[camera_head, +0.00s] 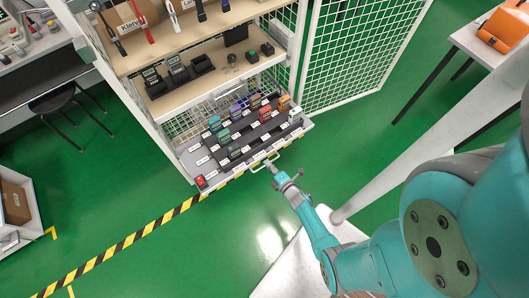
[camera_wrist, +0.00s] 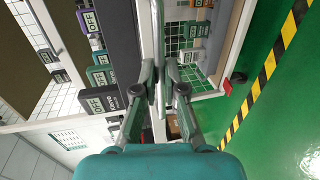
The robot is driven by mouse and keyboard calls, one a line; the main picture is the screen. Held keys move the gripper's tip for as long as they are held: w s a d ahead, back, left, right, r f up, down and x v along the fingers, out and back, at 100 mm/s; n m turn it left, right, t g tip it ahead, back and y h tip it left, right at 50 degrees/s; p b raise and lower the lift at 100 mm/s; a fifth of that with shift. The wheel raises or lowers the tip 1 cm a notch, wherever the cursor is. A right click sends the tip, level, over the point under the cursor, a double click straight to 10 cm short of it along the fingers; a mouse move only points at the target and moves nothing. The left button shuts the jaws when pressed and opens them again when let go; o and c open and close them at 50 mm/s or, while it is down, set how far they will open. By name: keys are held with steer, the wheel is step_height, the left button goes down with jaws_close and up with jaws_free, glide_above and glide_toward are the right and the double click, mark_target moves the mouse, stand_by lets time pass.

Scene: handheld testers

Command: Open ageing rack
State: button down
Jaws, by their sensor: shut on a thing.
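The ageing rack (camera_head: 222,158) is a grey sliding tray at the bottom of a white shelf cabinet in the head view. It holds rows of small coloured testers, and its front seems to project past the cabinet posts. A pale bar handle (camera_head: 292,151) is on its front edge. My gripper (camera_head: 270,165) is at this handle and shut on it. In the wrist view the two fingers (camera_wrist: 161,72) close around the upright-looking handle bar (camera_wrist: 157,25). Testers with "OFF" labels (camera_wrist: 100,102) show to the left of the bar.
A mesh door (camera_head: 350,55) stands open at the cabinet's right. Upper shelves (camera_head: 205,80) hold more devices. A red item (camera_head: 200,181) is at the tray's left front corner. Yellow-black tape (camera_head: 140,232) marks the green floor, which is clear in front. A white table (camera_head: 485,45) is at right.

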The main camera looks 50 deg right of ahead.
steer(key=shift+f+v, duration=0.25)
steer(key=shift+v, duration=0.85)
steer(key=shift+f+v, duration=0.2)
steer(key=shift+v, duration=0.9)
steer(key=shift+s, duration=0.1)
steer(key=c, duration=1.2)
jaws_free()
steer(key=shift+c, duration=0.2)
steer(key=v, duration=0.7)
steer(key=shift+s, duration=0.2)
steer(key=shift+a, duration=0.15)
